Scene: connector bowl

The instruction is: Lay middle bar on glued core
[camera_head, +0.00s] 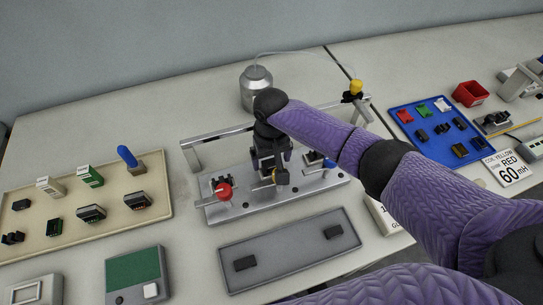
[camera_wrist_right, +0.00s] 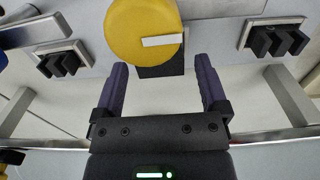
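My right gripper (camera_wrist_right: 160,82) is open above the middle station of the grey fixture (camera_head: 329,185); it also shows from above in the head view (camera_head: 271,172). A plain black block (camera_wrist_right: 160,71) sits between its fingertips, with a gap on each side and partly under a yellow round knob (camera_wrist_right: 140,25). I cannot tell whether this block is the middle bar, the glued core or both. In the head view my gripper hides most of the middle station. Two black bars, one left (camera_head: 244,263) and one right (camera_head: 333,231), lie on the grey tray (camera_head: 288,249), its middle bare. My left gripper is not in view.
Pronged black cores stand at the outer stations, left (camera_head: 217,182) and right (camera_head: 313,157), beside a red knob (camera_head: 224,191) and a blue knob (camera_head: 329,163). A rail (camera_head: 216,135) runs behind. A beige tray (camera_head: 160,215) and a blue tray (camera_head: 426,148) flank the fixture.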

